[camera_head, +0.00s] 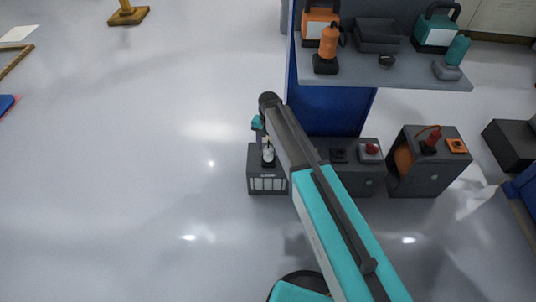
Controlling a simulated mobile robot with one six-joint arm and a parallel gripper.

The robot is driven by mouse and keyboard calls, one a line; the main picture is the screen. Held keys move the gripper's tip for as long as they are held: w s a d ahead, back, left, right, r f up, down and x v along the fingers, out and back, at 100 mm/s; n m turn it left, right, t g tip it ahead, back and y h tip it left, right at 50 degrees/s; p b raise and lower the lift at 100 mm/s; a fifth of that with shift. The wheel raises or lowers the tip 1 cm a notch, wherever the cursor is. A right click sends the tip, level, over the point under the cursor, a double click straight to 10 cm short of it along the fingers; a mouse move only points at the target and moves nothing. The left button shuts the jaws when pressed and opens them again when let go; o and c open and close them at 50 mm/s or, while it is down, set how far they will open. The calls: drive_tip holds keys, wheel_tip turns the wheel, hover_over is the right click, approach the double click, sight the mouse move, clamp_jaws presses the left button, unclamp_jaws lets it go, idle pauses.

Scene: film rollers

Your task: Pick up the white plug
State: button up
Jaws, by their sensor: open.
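The white plug (268,154) is small and stands upright on top of a dark grey box (268,184) with a light grille-like front panel. My arm reaches from the lower right up to the box. My gripper (261,138) is at the arm's far end, by the upper left of the plug. It is open and looks empty. The fingertips are small and partly hidden by the arm, and I cannot tell whether they touch the plug.
More grey boxes (428,178) with red and orange parts stand to the right. A shelf (410,76) behind holds orange and teal devices. A blue panel (335,108) stands under it.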

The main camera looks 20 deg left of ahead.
drive_tip(key=f, duration=0.1)
drive_tip(key=f+b, duration=0.1)
drive_tip(key=f, duration=0.1)
drive_tip(key=shift+w+a+f, duration=0.15)
drive_tip(key=shift+w, duration=0.05)
drive_tip(key=shift+f+b, duration=0.4)
drive_tip(key=shift+f, duration=0.3)
drive_tip(key=c, duration=1.3)
drive_tip(key=shift+o, duration=0.2)
drive_tip(key=shift+r, duration=0.2)
